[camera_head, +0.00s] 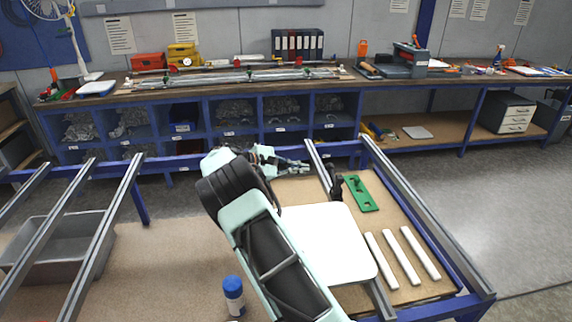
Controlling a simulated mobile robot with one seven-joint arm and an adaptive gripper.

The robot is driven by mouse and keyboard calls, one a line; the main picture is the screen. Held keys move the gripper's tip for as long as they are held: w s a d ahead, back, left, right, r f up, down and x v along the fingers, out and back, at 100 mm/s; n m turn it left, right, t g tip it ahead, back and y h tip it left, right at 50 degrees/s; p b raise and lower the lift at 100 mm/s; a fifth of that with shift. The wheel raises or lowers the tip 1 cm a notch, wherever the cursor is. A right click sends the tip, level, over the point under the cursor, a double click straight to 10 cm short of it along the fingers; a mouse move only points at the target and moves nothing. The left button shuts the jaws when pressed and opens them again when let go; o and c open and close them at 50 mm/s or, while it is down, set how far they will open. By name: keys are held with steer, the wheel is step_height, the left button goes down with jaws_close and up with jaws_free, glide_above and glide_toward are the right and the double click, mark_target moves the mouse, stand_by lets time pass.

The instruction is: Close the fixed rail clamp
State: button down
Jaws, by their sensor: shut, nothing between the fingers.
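A small black clamp (335,182) sits at the grey rail (316,163) that runs through the middle of the blue frame. Whether its jaw or lever is open cannot be told at this size. My gripper (303,167) is shut and empty, just left of the rail's far end and a little left of the clamp, apparently apart from it. My arm reaches in from the bottom of the view. A white sign plate (327,243) with rounded corners lies over the rail, nearer than the clamp. My arm hides its left edge.
A green plate with holes (361,194) lies right of the clamp, and several white bars (401,256) lie nearer. A blue-capped bottle (233,296) stands left of my arm. A grey bin (58,248) is at the left. A long workbench (225,88) spans the back.

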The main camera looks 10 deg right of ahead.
mark_target(334, 176)
steer(key=p+x, duration=0.1)
steer(key=x, duration=0.7)
steer(key=shift+d, duration=0.2)
steer(key=shift+b, duration=0.3)
